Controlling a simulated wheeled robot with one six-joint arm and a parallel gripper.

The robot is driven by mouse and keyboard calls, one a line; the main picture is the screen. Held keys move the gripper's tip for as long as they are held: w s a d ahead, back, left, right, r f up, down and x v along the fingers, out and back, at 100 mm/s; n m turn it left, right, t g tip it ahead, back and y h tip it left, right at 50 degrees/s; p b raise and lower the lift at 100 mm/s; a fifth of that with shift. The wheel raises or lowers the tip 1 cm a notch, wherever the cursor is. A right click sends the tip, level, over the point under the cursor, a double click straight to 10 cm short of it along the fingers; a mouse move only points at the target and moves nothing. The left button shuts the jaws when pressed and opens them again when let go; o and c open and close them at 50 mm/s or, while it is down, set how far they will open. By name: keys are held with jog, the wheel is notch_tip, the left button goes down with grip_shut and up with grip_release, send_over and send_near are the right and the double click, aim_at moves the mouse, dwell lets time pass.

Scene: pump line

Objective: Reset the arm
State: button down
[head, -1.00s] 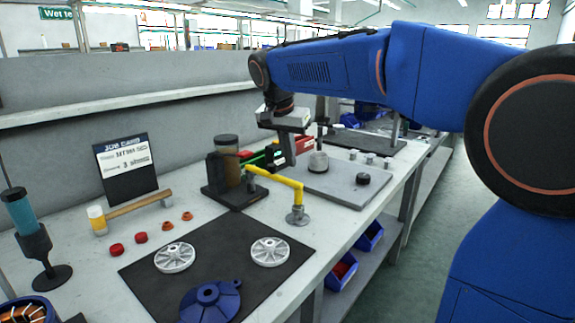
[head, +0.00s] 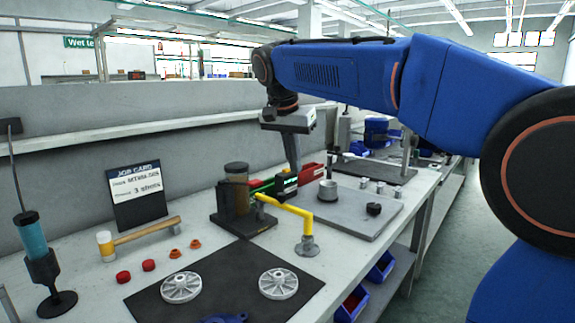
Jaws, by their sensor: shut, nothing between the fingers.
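My blue arm reaches across the right half of the head view, bent down at its far end. My gripper (head: 287,187) points down over the bench, beside the yellow crank-shaped bar (head: 287,207) and in front of the green and red bins. Its fingers are shut with nothing between them. Whether the fingertips touch anything below cannot be told from this angle.
A black fixture with a brown jar (head: 237,190) stands just left of my gripper. Two white wheels (head: 182,288) lie on a dark mat (head: 235,285). A mallet (head: 140,234) and job card (head: 136,193) are left.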

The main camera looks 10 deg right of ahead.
jog(key=s+d+f+n, duration=0.1)
jog(key=s+d+f, duration=0.2)
jog(key=s, duration=0.2)
jog(key=s+d+f+n+y, duration=0.1)
jog(key=s+d+f+n, duration=0.1)
jog(key=s+f, duration=0.3)
jog(key=s+d+f+n, duration=0.1)
jog(key=s+d+f, duration=0.15)
jog(key=s, duration=0.35)
jog(key=s+d+f+n+t+y, duration=0.1)
jog(key=s+d+f+n+t, duration=0.1)
jog(key=s+f, duration=1.3)
jog(key=shift+s+d+f+n+y, duration=0.25)
jog(key=shift+d+f+n, duration=0.45)
jog(key=shift+n, duration=0.5)
